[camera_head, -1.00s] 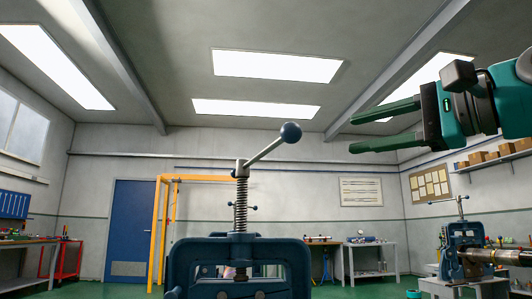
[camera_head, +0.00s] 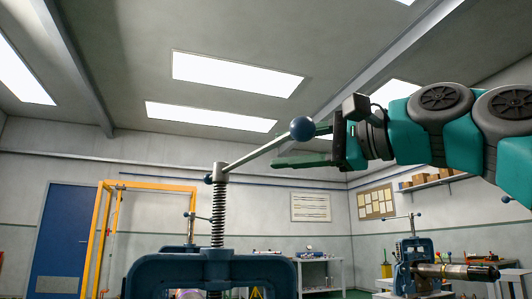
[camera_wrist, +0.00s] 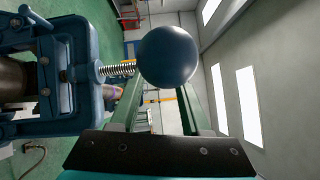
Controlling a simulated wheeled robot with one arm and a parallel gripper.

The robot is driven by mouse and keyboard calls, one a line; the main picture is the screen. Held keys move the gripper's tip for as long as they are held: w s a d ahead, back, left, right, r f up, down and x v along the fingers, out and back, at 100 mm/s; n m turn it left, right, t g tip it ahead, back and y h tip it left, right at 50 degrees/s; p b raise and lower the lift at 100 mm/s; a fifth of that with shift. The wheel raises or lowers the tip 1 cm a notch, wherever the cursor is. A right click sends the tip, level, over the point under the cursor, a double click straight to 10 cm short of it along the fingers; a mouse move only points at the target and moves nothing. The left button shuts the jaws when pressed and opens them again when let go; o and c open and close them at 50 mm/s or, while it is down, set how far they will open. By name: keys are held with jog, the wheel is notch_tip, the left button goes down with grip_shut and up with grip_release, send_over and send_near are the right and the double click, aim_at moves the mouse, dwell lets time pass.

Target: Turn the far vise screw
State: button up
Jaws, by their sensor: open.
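The large blue vise (camera_head: 210,268) stands in the foreground of the head view, with an upright threaded screw (camera_head: 218,218). A grey handle bar (camera_head: 258,150) slants up right from the screw to a dark blue ball knob (camera_head: 303,129). My gripper (camera_head: 288,147) is open at the knob; the knob overlaps its upper finger, and the lower finger passes below.
A metal pipe (camera_head: 458,271) sticks out rightward from the smaller vise. Another screw top with a crossbar (camera_head: 191,222) shows behind the large vise. A yellow frame (camera_head: 105,230), a blue door (camera_head: 62,240) and a grey bench (camera_head: 325,268) stand farther back.

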jog(key=x, duration=0.4)
jog(key=shift+a, duration=0.1)
grip_shut()
jog(key=shift+w+f, duration=0.1)
dwell(1.2)
